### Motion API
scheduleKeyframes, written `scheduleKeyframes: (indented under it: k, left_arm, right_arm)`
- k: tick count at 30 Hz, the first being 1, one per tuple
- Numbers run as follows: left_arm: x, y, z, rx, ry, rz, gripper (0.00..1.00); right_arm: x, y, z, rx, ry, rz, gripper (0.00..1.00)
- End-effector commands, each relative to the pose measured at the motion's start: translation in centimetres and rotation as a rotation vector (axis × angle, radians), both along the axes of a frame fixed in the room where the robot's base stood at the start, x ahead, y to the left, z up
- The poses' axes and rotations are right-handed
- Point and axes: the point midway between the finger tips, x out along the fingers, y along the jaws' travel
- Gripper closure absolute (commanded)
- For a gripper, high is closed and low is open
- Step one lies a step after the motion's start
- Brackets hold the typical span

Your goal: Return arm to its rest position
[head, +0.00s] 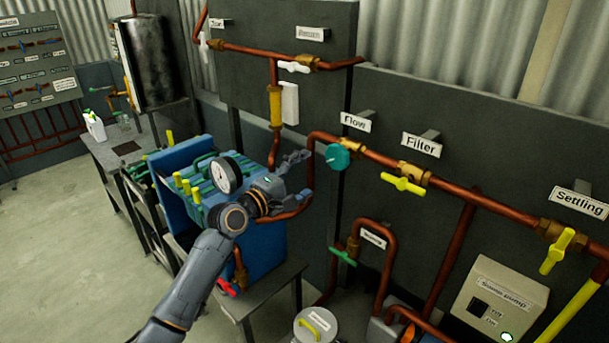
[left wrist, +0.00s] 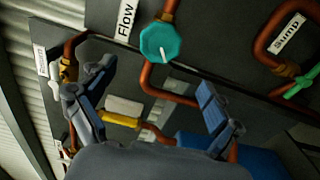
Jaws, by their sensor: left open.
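My left arm comes in from the bottom of the head view, and its gripper (head: 297,178) is in front of the blue filter machine (head: 262,245), near the copper pipes. The gripper is open, with nothing between its fingers. In the left wrist view the two fingers of the left gripper (left wrist: 155,105) stand wide apart. The teal round knob (head: 338,157) under the "Flow" sign is just right of the gripper and apart from it. The knob also shows in the left wrist view (left wrist: 160,42), beyond the fingers. My right gripper is not in view.
A pressure gauge (head: 226,175) stands on the machine beside my wrist. Copper pipes with yellow-handled valves (head: 403,184) run along the dark wall panel to the right. A grey switch box (head: 499,300) is at lower right. Open floor (head: 70,260) lies at left.

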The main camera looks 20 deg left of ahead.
Motion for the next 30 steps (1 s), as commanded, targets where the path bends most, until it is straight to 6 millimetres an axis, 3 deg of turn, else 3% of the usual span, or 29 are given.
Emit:
scheduleKeyframes:
  k: [13,17,20,26,30]
  left_arm:
    - [0.0,0.0,0.0,0.001,0.000,0.000,0.09]
    - [0.1,0.2,-1.9,0.025,0.021,0.011,0.09]
    - [0.2,0.7,-6.6,0.089,0.072,0.038,0.09]
    - [-1.6,1.7,-21.3,0.327,0.234,0.076,0.09]
    - [-5.1,2.0,-31.6,0.517,0.353,0.057,0.09]
  right_arm:
    - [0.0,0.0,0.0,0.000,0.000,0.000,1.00]
    - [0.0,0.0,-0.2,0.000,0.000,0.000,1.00]
    - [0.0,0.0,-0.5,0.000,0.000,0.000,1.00]
    - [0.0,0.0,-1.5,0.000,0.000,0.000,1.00]
    - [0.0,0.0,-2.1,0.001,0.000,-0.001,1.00]
